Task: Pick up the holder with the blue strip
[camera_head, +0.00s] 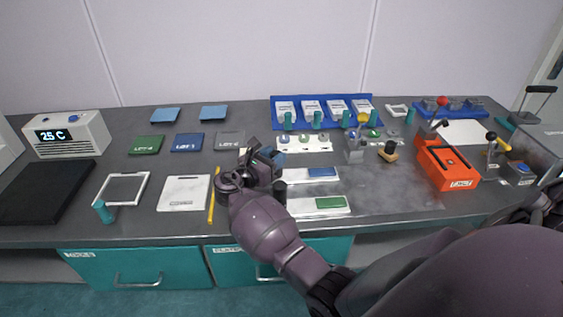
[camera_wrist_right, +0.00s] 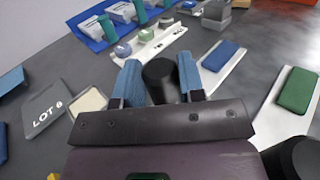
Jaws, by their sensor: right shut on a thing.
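The holder with the blue strip (camera_head: 327,181) is a white plate on the grey bench, with a blue strip (camera_head: 322,172) near its right end. In the right wrist view the blue strip (camera_wrist_right: 220,55) lies to the right of my gripper. My right gripper (camera_head: 268,158) is at the holder's left end. In the right wrist view its two blue-grey fingers (camera_wrist_right: 160,80) are shut on a black upright handle (camera_wrist_right: 161,78) at the end of this holder. I cannot tell whether the plate is clear of the bench. My left gripper is not in view.
A similar holder with a green strip (camera_head: 331,203) and black handle (camera_head: 280,190) lies in front. A white rack with several round samples (camera_head: 292,150) stands behind. A yellow pencil (camera_head: 212,198) and white tile (camera_head: 184,193) lie left. An orange box (camera_head: 446,166) stands right.

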